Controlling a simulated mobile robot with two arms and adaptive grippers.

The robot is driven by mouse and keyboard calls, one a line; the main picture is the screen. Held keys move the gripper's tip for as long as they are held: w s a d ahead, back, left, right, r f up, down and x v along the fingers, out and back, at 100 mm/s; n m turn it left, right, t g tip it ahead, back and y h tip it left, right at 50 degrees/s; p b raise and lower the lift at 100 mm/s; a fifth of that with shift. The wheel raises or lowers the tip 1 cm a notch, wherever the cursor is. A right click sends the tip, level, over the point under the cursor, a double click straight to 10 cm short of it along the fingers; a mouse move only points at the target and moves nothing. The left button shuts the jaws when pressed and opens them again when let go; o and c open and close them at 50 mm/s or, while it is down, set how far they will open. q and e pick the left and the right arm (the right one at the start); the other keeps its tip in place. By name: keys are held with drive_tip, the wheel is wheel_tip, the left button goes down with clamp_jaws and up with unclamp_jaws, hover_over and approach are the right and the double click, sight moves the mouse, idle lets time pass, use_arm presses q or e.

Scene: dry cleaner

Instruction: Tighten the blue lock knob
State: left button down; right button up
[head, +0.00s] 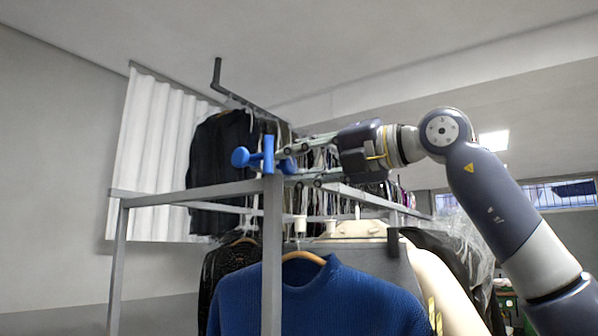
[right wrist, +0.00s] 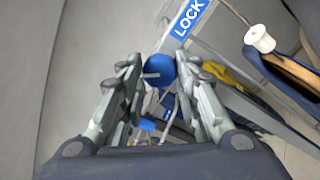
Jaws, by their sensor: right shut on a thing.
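The blue lock knob (right wrist: 160,70) is round and sits between the fingertips of my right gripper (right wrist: 158,82) in the right wrist view. In the head view a bit of this blue knob (head: 288,165) shows between the fingers of my right gripper (head: 284,162), which come in from the right and are shut on it. A blue label reading LOCK (right wrist: 188,18) is just beyond the knob on the rail. In the head view an upright blue plate (head: 268,154) stands at the rail's corner post, with another blue rounded knob (head: 240,157) on its left side. My left gripper is not in view.
A grey metal rail frame (head: 190,192) runs below the gripper, with a post (head: 272,250) at the corner. A blue sweater (head: 318,300) hangs below, close to the post. Dark garments (head: 222,165) hang behind. A white spool-like piece (right wrist: 260,38) is at the right.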

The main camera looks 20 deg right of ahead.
drive_tip(key=m+b, duration=0.1)
drive_tip(key=m, duration=0.2)
drive_tip(key=shift+m, duration=0.3)
drive_tip(key=shift+r+m+b, duration=0.15)
drive_tip(key=shift+m+b, duration=0.5)
drive_tip(key=shift+m, duration=1.05)
drive_tip(key=o, duration=1.1)
drive_tip(key=shift+d, duration=0.1)
drive_tip(key=shift+s, duration=0.1)
drive_tip(key=v, duration=1.1)
drive_tip(key=shift+s+d, duration=0.3)
